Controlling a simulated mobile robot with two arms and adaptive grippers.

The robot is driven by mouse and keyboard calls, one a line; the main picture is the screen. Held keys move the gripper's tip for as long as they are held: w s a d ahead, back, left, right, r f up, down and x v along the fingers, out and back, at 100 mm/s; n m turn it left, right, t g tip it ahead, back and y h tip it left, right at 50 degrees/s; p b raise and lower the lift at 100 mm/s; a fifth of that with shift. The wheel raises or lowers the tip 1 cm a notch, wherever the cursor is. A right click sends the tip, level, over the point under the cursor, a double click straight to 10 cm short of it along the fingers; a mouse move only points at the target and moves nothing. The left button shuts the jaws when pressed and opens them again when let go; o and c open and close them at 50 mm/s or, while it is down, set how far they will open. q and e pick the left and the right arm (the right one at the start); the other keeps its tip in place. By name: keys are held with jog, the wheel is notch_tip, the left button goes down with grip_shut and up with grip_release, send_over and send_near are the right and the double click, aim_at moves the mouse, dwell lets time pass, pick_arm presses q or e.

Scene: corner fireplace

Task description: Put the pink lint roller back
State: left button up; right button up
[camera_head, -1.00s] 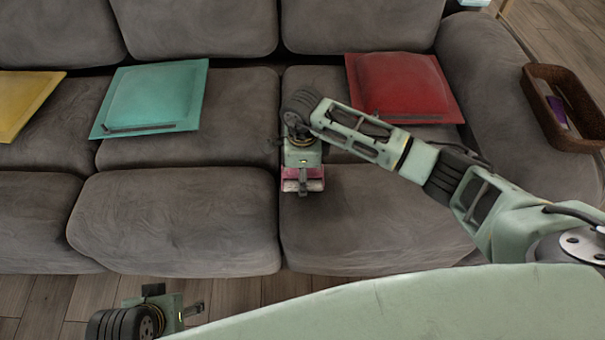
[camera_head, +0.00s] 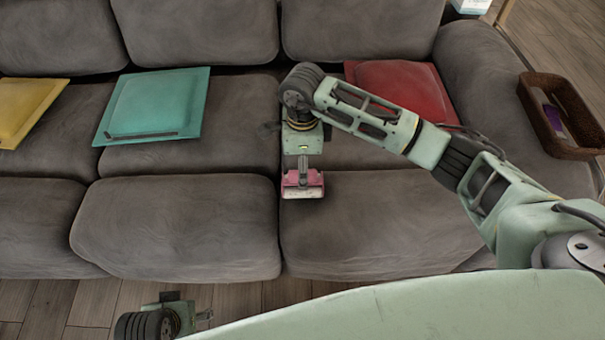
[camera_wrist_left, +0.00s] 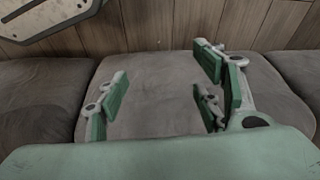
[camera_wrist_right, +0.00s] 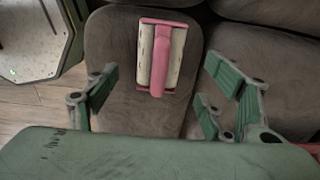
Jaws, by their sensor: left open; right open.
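The pink lint roller (camera_head: 303,187) lies on the sofa seat near the gap between two cushions. My right gripper (camera_head: 303,160) is above the seat just behind the roller in the head view. In the right wrist view (camera_wrist_right: 155,95) its fingers are spread wide to both sides of the handle, not closed on it. My left gripper (camera_wrist_left: 160,95) is open and empty, over the front of a seat cushion. In the head view (camera_head: 205,318) it is only partly visible.
A brown wicker basket (camera_head: 537,105) with items inside sits on the right armrest. Red (camera_head: 415,88), teal (camera_head: 160,100) and yellow (camera_head: 22,105) cushions lie on the grey sofa (camera_head: 180,215). Wooden floor (camera_head: 60,305) shows in front of the sofa.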

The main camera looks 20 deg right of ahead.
pick_arm(q)
jog(key=shift+f, duration=1.15)
pick_arm(e)
jog(key=shift+r, duration=2.2)
